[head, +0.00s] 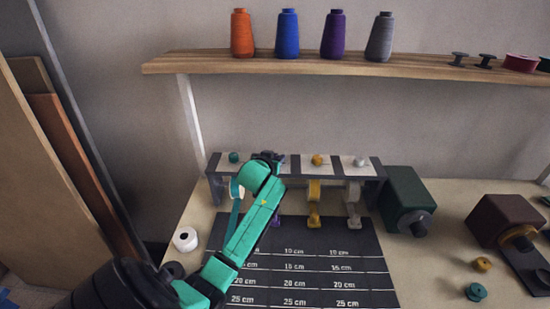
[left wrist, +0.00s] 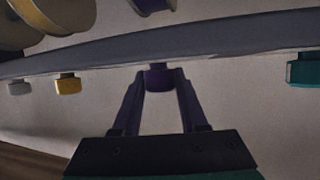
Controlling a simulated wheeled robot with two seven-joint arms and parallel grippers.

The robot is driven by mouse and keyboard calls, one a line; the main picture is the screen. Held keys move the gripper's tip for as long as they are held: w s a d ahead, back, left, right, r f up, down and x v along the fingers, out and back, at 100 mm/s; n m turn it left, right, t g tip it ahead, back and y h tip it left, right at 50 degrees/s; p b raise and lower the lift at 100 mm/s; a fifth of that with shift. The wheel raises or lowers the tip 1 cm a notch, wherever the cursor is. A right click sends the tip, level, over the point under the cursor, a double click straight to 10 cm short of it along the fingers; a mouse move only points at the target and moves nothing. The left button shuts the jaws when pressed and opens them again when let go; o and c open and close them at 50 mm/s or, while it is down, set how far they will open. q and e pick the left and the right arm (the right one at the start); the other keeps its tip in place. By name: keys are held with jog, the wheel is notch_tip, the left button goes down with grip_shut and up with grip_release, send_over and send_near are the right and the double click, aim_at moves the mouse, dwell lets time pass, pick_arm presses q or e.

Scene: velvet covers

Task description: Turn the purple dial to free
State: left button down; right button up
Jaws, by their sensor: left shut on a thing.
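The purple dial (left wrist: 159,77) shows in the left wrist view, between the two fingers of my left gripper (left wrist: 160,92), which is shut on it. In the head view my left gripper (head: 266,158) stands over the top of the rack (head: 293,170), second place from the left, and hides the purple dial. A bit of purple ribbon (head: 275,221) shows beside my arm below. I cannot read the dial's setting or any marking for free. My right gripper is not in view.
A teal dial (head: 234,157) is left of my gripper; a yellow dial (head: 317,160) and a grey dial (head: 359,161) are to its right. A black measuring mat (head: 340,265) lies in front. A green box (head: 405,195) stands right of the rack. A shelf (head: 300,64) with spools hangs above.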

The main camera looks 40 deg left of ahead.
pick_arm(q)
jog(key=shift+c, duration=2.2)
grip_release()
jog(key=shift+s, duration=0.1)
jog(key=b+v, duration=0.2)
jog(key=v, duration=1.2)
jog(key=shift+r, duration=0.25)
jog(key=shift+d, duration=0.1)
